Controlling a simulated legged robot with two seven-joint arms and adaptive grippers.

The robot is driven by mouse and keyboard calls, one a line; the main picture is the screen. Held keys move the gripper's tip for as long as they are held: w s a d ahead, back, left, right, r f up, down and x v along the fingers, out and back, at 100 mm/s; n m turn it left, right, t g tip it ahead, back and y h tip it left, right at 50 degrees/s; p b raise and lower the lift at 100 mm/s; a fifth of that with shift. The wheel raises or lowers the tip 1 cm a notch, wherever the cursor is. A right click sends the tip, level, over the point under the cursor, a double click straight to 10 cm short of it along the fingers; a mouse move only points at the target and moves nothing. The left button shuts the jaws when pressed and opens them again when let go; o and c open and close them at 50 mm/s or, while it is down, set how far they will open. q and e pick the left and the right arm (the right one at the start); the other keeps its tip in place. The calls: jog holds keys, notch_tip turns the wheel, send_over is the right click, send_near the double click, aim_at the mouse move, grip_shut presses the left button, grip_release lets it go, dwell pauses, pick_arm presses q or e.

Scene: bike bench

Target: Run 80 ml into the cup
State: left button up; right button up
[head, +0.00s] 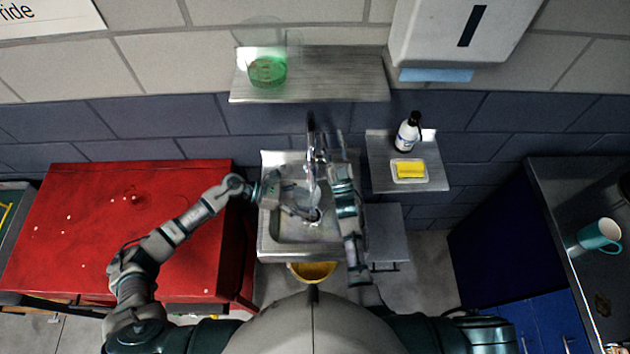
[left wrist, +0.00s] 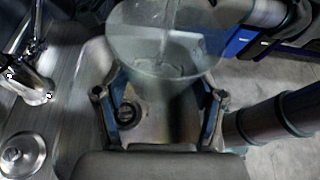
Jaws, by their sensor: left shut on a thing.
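My left gripper (head: 292,202) is over the sink (head: 290,232), shut on a clear cup (left wrist: 165,50). The cup is see-through and hard to make out in the head view. In the left wrist view it stands between the two fingers, with a pale streak like water inside; its level and any marks cannot be read. The chrome tap (head: 314,150) is at the back of the sink, with a pale streak below it. My right gripper (head: 338,150) is beside the tap on the right; its fingers are too small to tell open from shut.
A glass with green liquid (head: 267,72) stands on the upper shelf (head: 340,90). A bottle (head: 408,133) and a yellow sponge (head: 410,170) are on the right shelf. A red cabinet (head: 90,220) is left, a teal mug (head: 598,235) far right, a yellow bucket (head: 313,272) below.

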pick_arm(q)
jog(key=shift+d, duration=1.05)
pick_arm(e)
jog(key=shift+d, duration=0.1)
pick_arm(q)
jog(key=shift+a, duration=0.2)
jog(key=shift+d, duration=0.1)
